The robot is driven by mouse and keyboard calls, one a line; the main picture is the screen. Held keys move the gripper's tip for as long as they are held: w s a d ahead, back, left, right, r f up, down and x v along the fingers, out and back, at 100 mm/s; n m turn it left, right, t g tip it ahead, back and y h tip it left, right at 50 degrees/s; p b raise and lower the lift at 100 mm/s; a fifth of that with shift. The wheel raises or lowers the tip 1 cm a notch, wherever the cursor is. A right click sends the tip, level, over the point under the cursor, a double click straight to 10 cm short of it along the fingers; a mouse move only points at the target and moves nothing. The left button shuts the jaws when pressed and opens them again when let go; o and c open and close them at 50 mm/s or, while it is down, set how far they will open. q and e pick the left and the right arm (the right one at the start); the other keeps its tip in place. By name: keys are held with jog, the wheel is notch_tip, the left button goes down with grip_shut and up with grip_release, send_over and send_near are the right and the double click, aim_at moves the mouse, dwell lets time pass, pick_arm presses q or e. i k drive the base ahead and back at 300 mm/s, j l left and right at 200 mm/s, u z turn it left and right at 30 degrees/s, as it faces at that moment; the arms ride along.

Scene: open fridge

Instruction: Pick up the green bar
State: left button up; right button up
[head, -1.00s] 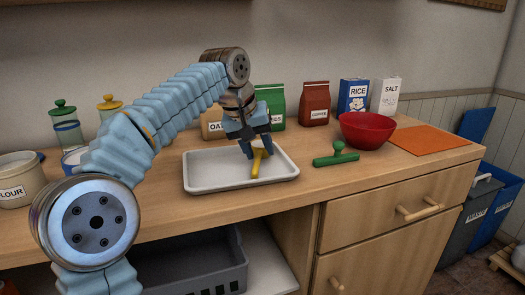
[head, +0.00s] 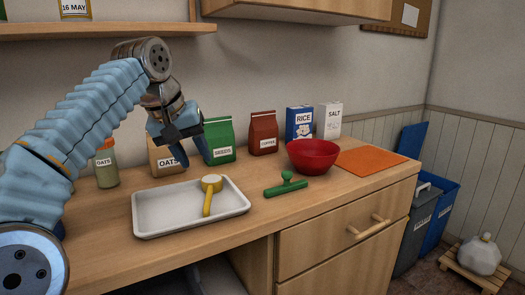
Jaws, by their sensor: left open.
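The green bar (head: 286,188) lies on the wooden counter, with a round knob standing up from its middle. It is to the right of the white tray (head: 148,224) and in front of the red bowl (head: 313,157). My left gripper (head: 195,157) is open and empty, raised above the back of the tray, to the left of the green bar and apart from it. A yellow scoop (head: 208,202) lies in the tray. My right gripper is not in view.
Behind the tray stand a jar (head: 106,168), an oats bag (head: 161,157), a green seeds bag (head: 219,142), a coffee bag (head: 263,134), a rice box (head: 299,123) and a salt box (head: 329,122). An orange mat (head: 372,160) lies at the right. The counter around the green bar's front is clear.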

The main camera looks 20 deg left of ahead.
aim_at(288, 186)
jog(key=k, duration=1)
